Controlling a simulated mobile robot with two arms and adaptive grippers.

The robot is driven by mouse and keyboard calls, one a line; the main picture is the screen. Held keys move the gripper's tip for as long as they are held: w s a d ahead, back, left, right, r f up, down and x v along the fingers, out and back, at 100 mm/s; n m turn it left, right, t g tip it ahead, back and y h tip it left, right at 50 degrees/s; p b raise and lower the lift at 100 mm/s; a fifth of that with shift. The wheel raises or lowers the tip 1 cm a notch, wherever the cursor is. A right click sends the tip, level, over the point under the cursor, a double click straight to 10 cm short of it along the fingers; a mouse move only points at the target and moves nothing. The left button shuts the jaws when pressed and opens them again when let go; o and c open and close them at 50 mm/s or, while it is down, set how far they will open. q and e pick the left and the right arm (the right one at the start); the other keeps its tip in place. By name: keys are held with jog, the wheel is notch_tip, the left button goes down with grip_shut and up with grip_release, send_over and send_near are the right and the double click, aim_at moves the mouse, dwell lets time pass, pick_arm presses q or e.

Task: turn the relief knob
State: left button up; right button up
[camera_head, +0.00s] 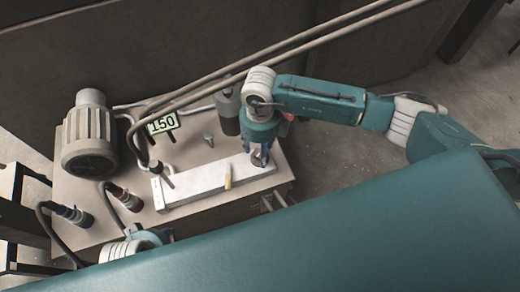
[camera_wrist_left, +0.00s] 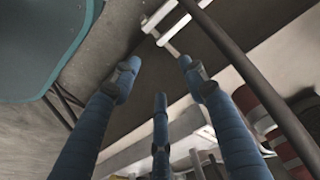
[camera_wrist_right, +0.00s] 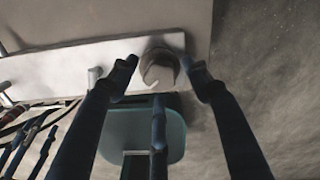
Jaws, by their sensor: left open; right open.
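A pale round knob (camera_wrist_right: 160,70), which appears to be the relief knob, stands near one end of the white block (camera_head: 190,189). In the right wrist view it lies between the spread fingertips of my right gripper (camera_wrist_right: 163,78); I cannot tell whether they touch it. In the head view my right gripper (camera_head: 260,156) is over the block's right end and hides the knob. It is open. My left gripper (camera_wrist_left: 158,80) is open and empty in its wrist view; in the head view its fingers are not clearly seen.
A grey ribbed motor (camera_head: 90,138) stands at the left of the bench top (camera_head: 80,190). A small display (camera_head: 162,123) reads 150. A tan peg (camera_head: 228,176) stands on the block. Hose connectors (camera_head: 73,214) sit at the front left. Pipes (camera_head: 240,72) cross behind my right gripper.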

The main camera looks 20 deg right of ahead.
jog(key=shift+c, duration=0.5)
jog(key=c, duration=1.1)
jog(key=shift+o, duration=0.2)
jog(key=n+b, duration=0.2)
jog(key=n, duration=0.2)
jog(key=shift+f+n, duration=0.1)
jog(key=shift+n, duration=0.2)
pick_arm(q)
jog(key=b+v, duration=0.2)
jog(key=v, duration=0.4)
pick_arm(e)
jog(key=shift+n, duration=1.5)
pick_arm(q)
jog(key=shift+w+a, duration=0.15)
pick_arm(e)
jog(key=o, duration=1.2)
jog(key=shift+c, duration=0.2)
